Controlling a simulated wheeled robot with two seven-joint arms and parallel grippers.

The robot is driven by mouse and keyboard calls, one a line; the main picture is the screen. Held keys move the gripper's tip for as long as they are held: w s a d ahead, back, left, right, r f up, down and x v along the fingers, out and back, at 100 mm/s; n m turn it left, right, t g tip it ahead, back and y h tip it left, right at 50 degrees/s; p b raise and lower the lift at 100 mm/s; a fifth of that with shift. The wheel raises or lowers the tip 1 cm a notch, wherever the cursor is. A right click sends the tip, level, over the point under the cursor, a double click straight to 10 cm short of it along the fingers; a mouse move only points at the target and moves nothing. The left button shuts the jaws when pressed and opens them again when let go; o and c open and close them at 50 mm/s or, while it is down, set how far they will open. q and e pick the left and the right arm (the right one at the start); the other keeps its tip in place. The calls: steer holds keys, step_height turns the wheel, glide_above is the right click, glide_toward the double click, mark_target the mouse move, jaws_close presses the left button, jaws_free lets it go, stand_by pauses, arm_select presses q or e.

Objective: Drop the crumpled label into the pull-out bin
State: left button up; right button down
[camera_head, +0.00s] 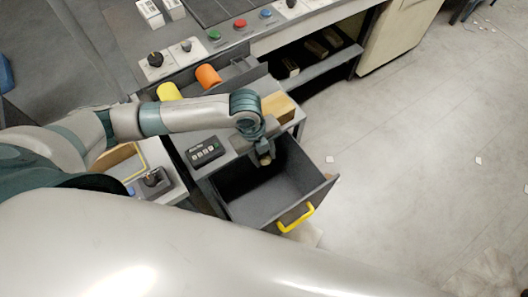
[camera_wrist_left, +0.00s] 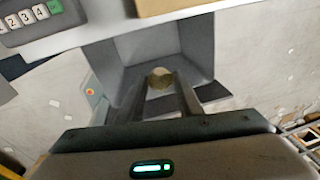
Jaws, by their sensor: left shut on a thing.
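The pull-out bin (camera_head: 318,190) is a dark grey open drawer with a yellow handle (camera_head: 297,218), pulled out below the counter in the head view. Its inside shows no contents. My left gripper (camera_head: 265,160) points down over the bin's back part, near the counter edge. It is shut on a small tan crumpled label (camera_wrist_left: 160,78), which shows between the fingertips in the left wrist view. In that view the bin (camera_wrist_left: 194,38) lies behind and below the label. How high the label hangs over the bin floor is hard to tell. My right gripper is not in view.
A keypad box (camera_head: 205,151) sits on the counter left of the bin. A tan block (camera_head: 279,105) lies behind my gripper. Orange (camera_head: 208,76) and yellow (camera_head: 169,91) cylinders stand farther back. The floor at right is open, with scattered paper scraps.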

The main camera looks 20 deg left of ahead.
mark_target(264, 164)
arm_select(q)
steer(key=shift+m, duration=0.4)
steer(key=shift+f, duration=0.1)
step_height(264, 164, down, 6)
steer(key=b, duration=0.7)
stand_by(0.3)
steer(key=o, duration=1.1)
steer(key=shift+r, duration=0.2)
steer(key=a+r, duration=0.1)
steer(key=r, duration=0.4)
steer(key=a+r+b, duration=0.1)
steer(key=r, duration=0.5)
steer(key=r+b, duration=0.1)
steer(key=r, duration=0.5)
steer(key=shift+s+a, duration=0.25)
steer(key=shift+a, duration=0.15)
steer(key=shift+f, duration=0.1)
